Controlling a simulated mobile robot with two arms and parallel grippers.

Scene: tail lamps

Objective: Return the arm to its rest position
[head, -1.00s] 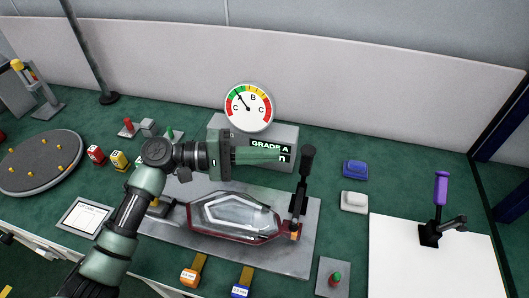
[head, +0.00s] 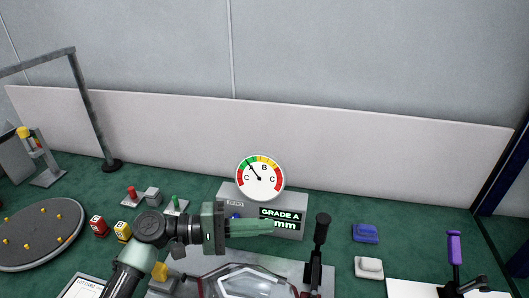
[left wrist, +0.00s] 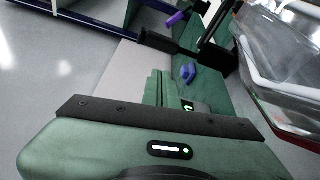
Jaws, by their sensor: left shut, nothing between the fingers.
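My left arm comes in from the lower left in the head view. Its green gripper (head: 272,227) points right, with its fingers together and nothing between them. The fingers lie in front of the grey gauge box (head: 293,194) and cover part of its display. In the left wrist view the closed fingers (left wrist: 160,90) show beyond the gripper body. A tail lamp (head: 248,283) with a clear lens and red edge sits on the grey fixture plate below the gripper; its lower part is cut off. The lamp also shows at the right of the left wrist view (left wrist: 290,75). My right gripper is not seen.
A dial gauge (head: 260,177) stands on the box, which reads GRADE A. A black-handled clamp (head: 320,235) rises right of the gripper. A blue block (head: 365,233) and a white block (head: 369,267) lie further right. A round grey tray (head: 38,243) is at left.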

